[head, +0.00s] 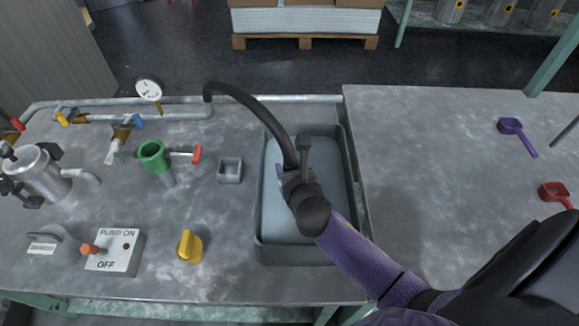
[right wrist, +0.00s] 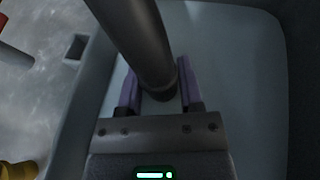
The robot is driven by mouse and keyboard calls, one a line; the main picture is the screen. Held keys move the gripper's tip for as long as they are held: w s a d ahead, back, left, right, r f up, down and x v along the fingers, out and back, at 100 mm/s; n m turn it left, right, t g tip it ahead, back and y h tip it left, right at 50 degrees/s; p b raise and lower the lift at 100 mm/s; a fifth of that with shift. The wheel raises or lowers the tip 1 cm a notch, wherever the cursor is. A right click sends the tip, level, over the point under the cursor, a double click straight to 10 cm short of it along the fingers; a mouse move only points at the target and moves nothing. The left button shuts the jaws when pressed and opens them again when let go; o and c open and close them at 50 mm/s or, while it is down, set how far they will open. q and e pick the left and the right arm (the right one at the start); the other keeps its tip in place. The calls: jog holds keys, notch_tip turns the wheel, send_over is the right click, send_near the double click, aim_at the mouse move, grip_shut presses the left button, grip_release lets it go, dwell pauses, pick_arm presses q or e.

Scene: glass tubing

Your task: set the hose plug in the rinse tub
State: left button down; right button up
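The rinse tub (head: 258,205) is a grey rectangular basin sunk in the bench, with pale, smooth contents or floor. Its wall also shows in the right wrist view (right wrist: 85,110). A black hose (head: 255,105) arches from the pipe at the back left and comes down over the tub. My right gripper (head: 290,182) is above the tub at the hose's lower end. In the right wrist view its purple fingers (right wrist: 160,92) flank the dark hose plug end (right wrist: 158,80) closely. My left gripper is not in view.
Left of the tub are a small square cup (head: 230,170), a yellow knob (head: 189,246), a green funnel-like fitting (head: 153,156) with a red handle, and a pump switch box (head: 115,252). A purple scoop (head: 512,127) and a red one (head: 553,192) lie right. The bench just right of the tub is clear.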

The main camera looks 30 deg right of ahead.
jog(key=o, duration=0.3)
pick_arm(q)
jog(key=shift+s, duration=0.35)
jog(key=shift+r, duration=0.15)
pick_arm(e)
jog(key=shift+r, duration=0.1)
pick_arm(q)
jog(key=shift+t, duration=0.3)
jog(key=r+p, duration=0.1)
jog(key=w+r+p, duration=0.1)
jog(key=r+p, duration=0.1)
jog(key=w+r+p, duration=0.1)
jog(key=p, duration=0.1)
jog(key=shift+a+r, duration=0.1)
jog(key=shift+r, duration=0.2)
pick_arm(e)
jog(key=v, duration=1.2)
